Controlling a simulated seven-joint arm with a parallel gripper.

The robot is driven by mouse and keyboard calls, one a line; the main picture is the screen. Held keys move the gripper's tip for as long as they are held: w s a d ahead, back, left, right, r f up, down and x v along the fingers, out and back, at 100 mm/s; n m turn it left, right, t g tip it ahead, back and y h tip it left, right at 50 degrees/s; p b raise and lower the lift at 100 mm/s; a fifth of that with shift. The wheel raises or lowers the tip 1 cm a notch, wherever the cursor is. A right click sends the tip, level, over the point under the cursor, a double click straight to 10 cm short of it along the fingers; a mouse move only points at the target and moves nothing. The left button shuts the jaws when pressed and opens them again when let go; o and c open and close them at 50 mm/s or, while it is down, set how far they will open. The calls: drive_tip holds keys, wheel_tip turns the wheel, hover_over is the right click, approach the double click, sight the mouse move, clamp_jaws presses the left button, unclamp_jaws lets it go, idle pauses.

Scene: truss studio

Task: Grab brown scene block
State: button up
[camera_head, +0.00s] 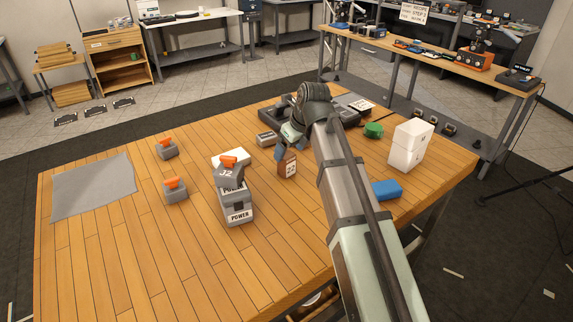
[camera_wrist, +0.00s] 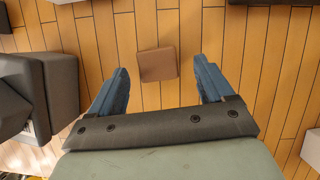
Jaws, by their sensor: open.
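The brown block (camera_head: 287,164) stands on the wooden table, with a white label on its front. In the wrist view its plain brown top (camera_wrist: 158,64) shows centred between my fingers and beyond their tips. My gripper (camera_head: 286,141) is above the brown block in the head view and overlaps its upper edge there. In the wrist view my gripper (camera_wrist: 159,85) has its two blue fingers wide apart with nothing between them. The exact height gap to the block is hard to tell.
Stacked grey POWER blocks (camera_head: 235,204) stand just left of the brown block. A small grey block (camera_head: 267,139) lies behind it. The front of the table is clear.

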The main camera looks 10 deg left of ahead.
sight(287, 155)
drive_tip(key=shift+x, duration=2.1)
drive_tip(key=shift+s, duration=0.15)
drive_tip(key=c, duration=1.1)
drive_tip(key=shift+r, duration=0.15)
